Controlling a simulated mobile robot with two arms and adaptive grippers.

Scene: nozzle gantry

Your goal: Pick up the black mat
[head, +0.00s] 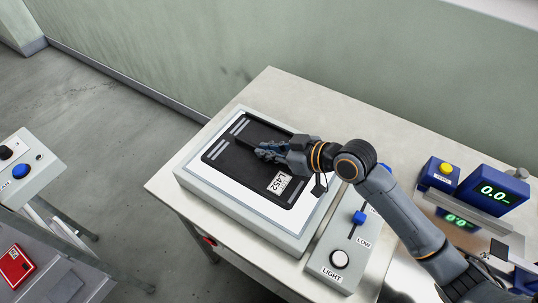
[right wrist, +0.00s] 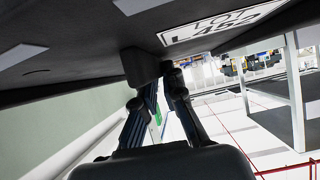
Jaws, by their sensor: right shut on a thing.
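The black mat (head: 225,158) lies over the white panel of the light box (head: 190,180) on the table, with grey strips near two corners and a white label reading L452. I cannot tell whether it touches the panel. My right gripper (head: 264,151) reaches over the mat from the right, its fingers near the mat's middle. In the right wrist view the mat (right wrist: 75,62) fills the top, and the fingertips (right wrist: 157,78) are shut on a dark block-like grip on its face. My left gripper is in neither view.
The light box control panel (head: 325,268) has a blue slider (head: 359,217) and a LIGHT knob (head: 340,259), close under my right arm. A blue scale display (head: 494,192) reads 0.0 at the right. The table top (head: 275,92) is bare behind the box. Another control panel (head: 33,172) stands at the left.

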